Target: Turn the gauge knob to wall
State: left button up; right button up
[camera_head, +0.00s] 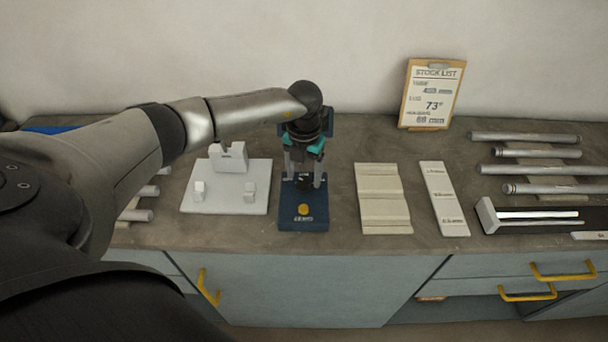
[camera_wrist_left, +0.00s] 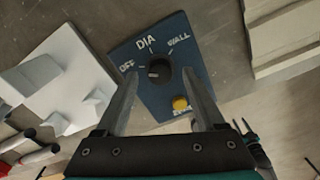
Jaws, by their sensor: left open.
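The gauge is a dark blue box (camera_head: 304,217) on the counter, with a yellow button (camera_head: 303,209) at its front. In the left wrist view its face (camera_wrist_left: 165,100) carries the labels OFF, DIA and WALL around a black knob (camera_wrist_left: 159,72). A pale mark on the knob points toward the OFF side. My left gripper (camera_head: 304,182) is over the gauge, pointing down. In the left wrist view its open fingers (camera_wrist_left: 160,88) stand on either side of the knob, with gaps showing. I cannot tell how far above the face they are. My right gripper is not in view.
A white jig plate (camera_head: 228,204) with blocks stands left of the gauge. A beige grooved block (camera_head: 383,199) and a pale labelled strip (camera_head: 443,199) lie to the right. Several metal tubes (camera_head: 525,137) lie farther right. A stock list clipboard (camera_head: 431,94) leans on the wall.

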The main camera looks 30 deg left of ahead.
pick_arm(q)
jog(key=shift+f, duration=0.5)
grip_shut()
dwell(0.3)
